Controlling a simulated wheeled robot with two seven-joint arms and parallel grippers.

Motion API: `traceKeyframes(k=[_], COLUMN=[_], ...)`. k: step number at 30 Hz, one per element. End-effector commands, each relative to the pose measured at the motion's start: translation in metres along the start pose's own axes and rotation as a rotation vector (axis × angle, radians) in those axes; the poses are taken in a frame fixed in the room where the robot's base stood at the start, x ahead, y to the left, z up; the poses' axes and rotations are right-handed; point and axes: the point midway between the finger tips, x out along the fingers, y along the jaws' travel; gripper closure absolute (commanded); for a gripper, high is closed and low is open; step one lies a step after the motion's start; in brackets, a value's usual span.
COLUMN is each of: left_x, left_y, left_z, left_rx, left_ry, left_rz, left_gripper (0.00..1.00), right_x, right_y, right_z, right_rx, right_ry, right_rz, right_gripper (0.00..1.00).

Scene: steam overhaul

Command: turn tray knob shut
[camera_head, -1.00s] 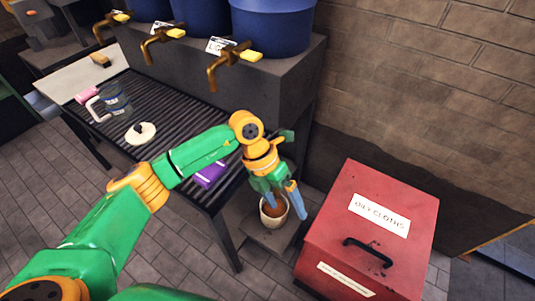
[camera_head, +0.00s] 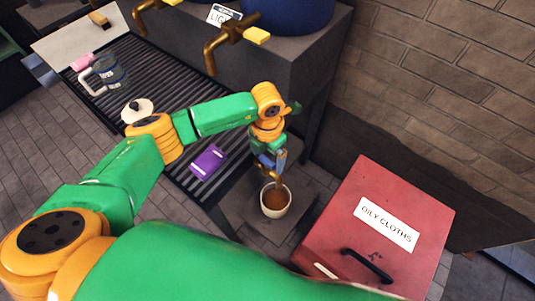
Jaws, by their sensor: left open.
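The slatted drip tray (camera_head: 135,85) runs along below the barrels. My left gripper (camera_head: 273,163) points down at the tray's near right end, just above a cream cup (camera_head: 276,209) on a low stand. The fingers are seen nearly edge-on, open, and appear to hold nothing. A thin brown streak (camera_head: 279,182) shows between the fingertips and the cup; I cannot tell whether it is liquid or a metal part. Brown stuff fills the cup. I cannot make out the tray knob; the gripper and forearm cover that corner. My right gripper is not in view.
Brass taps (camera_head: 230,38) with yellow handles hang above the tray. A purple box (camera_head: 208,162), a white lid (camera_head: 137,110) and a glass jug (camera_head: 107,72) lie on it. A red oily-cloths bin (camera_head: 385,220) stands close on the right.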

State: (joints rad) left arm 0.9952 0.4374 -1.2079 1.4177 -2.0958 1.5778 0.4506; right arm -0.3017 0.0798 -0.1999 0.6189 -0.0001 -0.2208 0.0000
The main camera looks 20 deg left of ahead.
Motion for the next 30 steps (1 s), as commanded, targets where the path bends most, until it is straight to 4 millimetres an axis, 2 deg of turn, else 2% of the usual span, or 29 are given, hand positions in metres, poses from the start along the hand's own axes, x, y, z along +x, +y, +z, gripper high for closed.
traceKeyframes(k=[2,9,11,12,20,30], left_x=[0.0,-0.001,-0.001,-0.001,0.001,0.004], left_y=[0.0,0.0,0.0,0.0,0.0,0.0], left_z=[0.0,0.0,0.0,0.0,0.001,0.001], left_rx=[0.0,0.0,0.0,0.0,0.039,0.276], left_ry=[0.0,0.0,0.0,0.0,-0.001,-0.005], left_rz=[-0.001,-0.001,-0.001,-0.001,-0.001,0.001], left_gripper=[0.05,0.7,0.86,0.91,0.91,0.91], right_x=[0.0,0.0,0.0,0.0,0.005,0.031], right_y=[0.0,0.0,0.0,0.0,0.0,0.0], right_z=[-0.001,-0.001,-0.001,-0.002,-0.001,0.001], right_rx=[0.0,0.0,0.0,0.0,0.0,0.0], right_ry=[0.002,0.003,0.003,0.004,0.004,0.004], right_rz=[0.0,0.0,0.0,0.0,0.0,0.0], right_gripper=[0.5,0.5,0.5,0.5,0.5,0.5])
